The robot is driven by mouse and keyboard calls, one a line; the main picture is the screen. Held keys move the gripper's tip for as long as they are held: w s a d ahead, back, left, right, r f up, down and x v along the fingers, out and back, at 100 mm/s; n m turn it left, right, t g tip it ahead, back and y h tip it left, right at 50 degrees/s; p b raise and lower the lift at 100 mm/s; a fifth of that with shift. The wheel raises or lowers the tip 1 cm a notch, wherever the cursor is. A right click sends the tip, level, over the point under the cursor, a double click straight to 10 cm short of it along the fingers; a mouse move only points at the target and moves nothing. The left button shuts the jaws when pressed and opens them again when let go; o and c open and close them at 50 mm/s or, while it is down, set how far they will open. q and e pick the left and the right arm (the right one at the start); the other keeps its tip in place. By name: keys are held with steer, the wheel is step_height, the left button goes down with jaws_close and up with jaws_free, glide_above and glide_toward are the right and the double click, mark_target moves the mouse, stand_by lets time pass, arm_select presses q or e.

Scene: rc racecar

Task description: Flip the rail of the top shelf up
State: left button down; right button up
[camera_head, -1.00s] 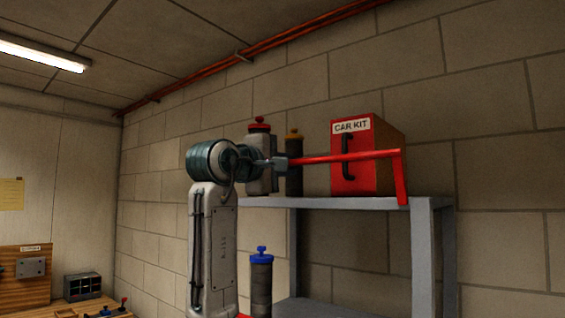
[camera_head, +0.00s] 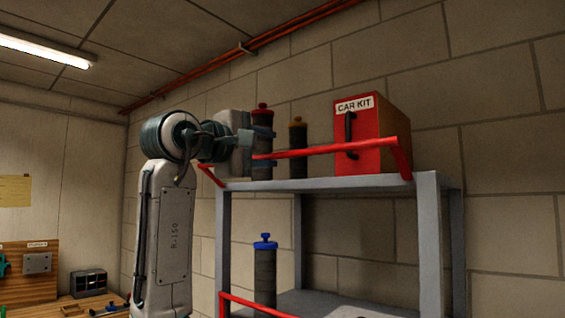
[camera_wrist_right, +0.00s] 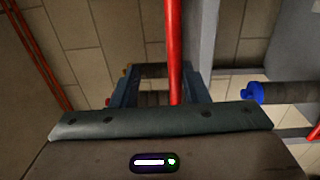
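The red rail of the top shelf (camera_head: 335,149) runs above the front edge of the grey top shelf (camera_head: 320,186). Its right end piece slants down to the shelf by the front right post, and its left end piece shows behind my right arm. In the right wrist view, the rail (camera_wrist_right: 173,50) passes between the open fingers (camera_wrist_right: 162,85), closer to the right finger. My left gripper is out of view.
On the top shelf stand a red car kit box (camera_head: 372,135), a red-capped bottle (camera_head: 262,125) and an orange-capped bottle (camera_head: 298,147). A blue-capped bottle (camera_head: 265,275) stands on the shelf below, behind a lower red rail (camera_head: 250,304). A workbench (camera_head: 70,306) is at the far left.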

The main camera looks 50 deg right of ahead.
steer(key=shift+s+a+r, duration=0.1)
steer(key=shift+a, duration=0.35)
steer(key=shift+s+a+r, duration=0.1)
steer(key=shift+a, duration=0.35)
steer(key=a+f+b, duration=0.3)
steer(key=a, duration=0.9)
steer(key=shift+s+f, duration=0.2)
steer(key=shift+s, duration=0.25)
steer(key=shift+d, duration=0.1)
